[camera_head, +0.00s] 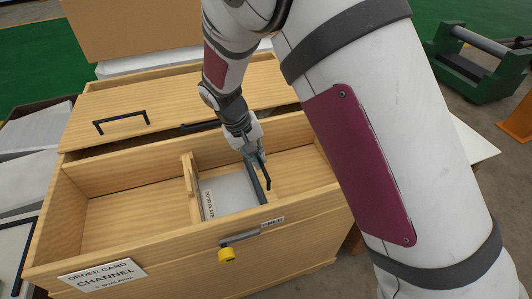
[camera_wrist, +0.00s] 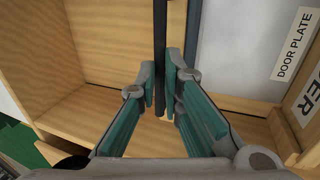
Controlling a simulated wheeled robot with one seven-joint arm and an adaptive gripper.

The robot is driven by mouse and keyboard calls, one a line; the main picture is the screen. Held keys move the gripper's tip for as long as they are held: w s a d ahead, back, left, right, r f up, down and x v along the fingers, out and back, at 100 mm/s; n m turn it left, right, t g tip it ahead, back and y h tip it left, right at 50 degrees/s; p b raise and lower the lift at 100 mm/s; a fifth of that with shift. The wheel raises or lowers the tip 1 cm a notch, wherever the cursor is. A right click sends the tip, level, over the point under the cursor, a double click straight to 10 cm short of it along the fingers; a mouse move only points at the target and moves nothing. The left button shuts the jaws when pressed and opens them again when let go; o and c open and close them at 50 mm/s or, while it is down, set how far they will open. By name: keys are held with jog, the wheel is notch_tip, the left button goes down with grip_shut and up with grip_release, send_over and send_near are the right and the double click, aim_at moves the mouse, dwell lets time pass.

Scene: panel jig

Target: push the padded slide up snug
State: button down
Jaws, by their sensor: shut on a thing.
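The white panel marked DOOR PLATE (camera_head: 231,194) lies in the wooden tray (camera_head: 120,196), beside an upright wooden strip (camera_head: 190,183). It also shows in the wrist view (camera_wrist: 242,50). A dark grey slide (camera_head: 254,178) runs along the panel's right edge in the head view. In the wrist view the slide (camera_wrist: 193,35) looks very close to the panel; I cannot tell if they touch. My gripper (camera_head: 258,155) is shut on a black handle bar (camera_wrist: 160,40) beside the slide. The fingertips (camera_wrist: 166,88) close around the bar. Padding on the slide is not distinguishable.
A yellow knob (camera_head: 227,254) on a grey lever sits on the tray's front wall. A label reading ORDER CARD CHANNEL (camera_head: 102,274) is at front left. A wooden drawer with a black handle (camera_head: 121,122) lies behind. The tray floor right of the slide is bare.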

jog(key=shift+a, duration=0.15)
jog(key=c, duration=1.7)
grip_release()
jog(key=v, duration=1.2)
